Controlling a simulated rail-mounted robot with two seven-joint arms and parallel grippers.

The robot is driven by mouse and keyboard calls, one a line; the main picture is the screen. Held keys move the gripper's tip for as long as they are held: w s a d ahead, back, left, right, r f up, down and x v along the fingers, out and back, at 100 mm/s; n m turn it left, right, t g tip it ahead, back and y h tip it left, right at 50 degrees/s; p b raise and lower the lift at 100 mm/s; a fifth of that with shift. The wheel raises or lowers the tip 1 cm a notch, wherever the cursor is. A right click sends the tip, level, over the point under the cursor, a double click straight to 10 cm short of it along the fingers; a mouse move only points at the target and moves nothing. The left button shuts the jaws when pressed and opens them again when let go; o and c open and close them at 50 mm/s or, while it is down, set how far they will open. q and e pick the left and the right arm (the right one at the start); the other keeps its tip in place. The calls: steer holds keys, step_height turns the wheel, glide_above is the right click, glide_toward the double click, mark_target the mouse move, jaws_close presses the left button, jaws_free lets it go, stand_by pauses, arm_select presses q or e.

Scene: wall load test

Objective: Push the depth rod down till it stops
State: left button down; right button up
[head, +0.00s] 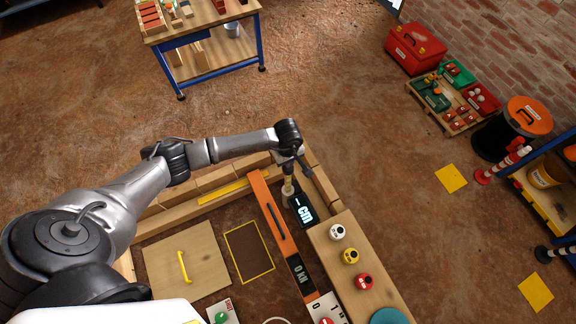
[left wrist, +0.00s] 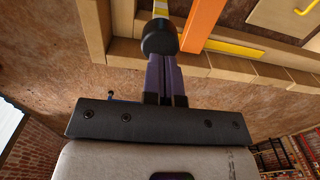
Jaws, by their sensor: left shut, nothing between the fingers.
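The depth rod (head: 288,187) stands upright beside the orange beam, with a pale and yellow shaft and a dark top. In the left wrist view its black knob (left wrist: 159,38) and yellow-white shaft (left wrist: 160,8) show past the fingertips. My left gripper (head: 288,163) is right above the rod in the head view. In the left wrist view its fingers (left wrist: 163,62) are shut with nothing between them, their tips at the knob. Whether they touch it I cannot tell. A black display (head: 304,210) next to the rod reads "– cm". My right gripper is not in view.
The orange beam (head: 273,220) runs just left of the rod, with a "0 kN" display (head: 299,273) on it. White, yellow and red buttons (head: 351,256) sit on the wooden ledge at right. A panel with a yellow handle (head: 183,266) lies at left.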

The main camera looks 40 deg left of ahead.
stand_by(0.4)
arm_select(q)
step_height(320, 180, down, 12)
steer(key=b, duration=1.1)
steer(key=shift+f, duration=0.15)
stand_by(0.6)
stand_by(0.5)
step_height(320, 180, up, 10)
steer(key=p, duration=0.7)
stand_by(0.5)
